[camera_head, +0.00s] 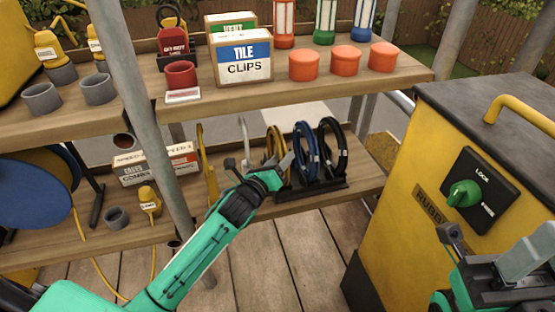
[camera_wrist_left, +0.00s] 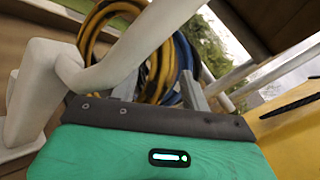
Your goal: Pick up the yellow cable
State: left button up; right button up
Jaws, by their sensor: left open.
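The yellow cable (camera_head: 275,140) is a coil standing at the left end of a dark rack on the lower shelf. My left gripper (camera_head: 258,164) is open in front of and slightly below it, with one fingertip left of the coil and the other overlapping its lower part in the head view. I cannot tell whether they touch.
A blue cable (camera_head: 306,152) and a black cable (camera_head: 334,145) stand right of the yellow one on the rack (camera_head: 312,190). The upper shelf (camera_head: 215,105) overhangs. A yellow cabinet (camera_head: 415,240) stands at right.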

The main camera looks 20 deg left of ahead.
pick_arm(q)
jog(key=shift+b+x, duration=0.3)
jog(key=shift+x, duration=0.95)
grip_shut()
dwell(0.5)
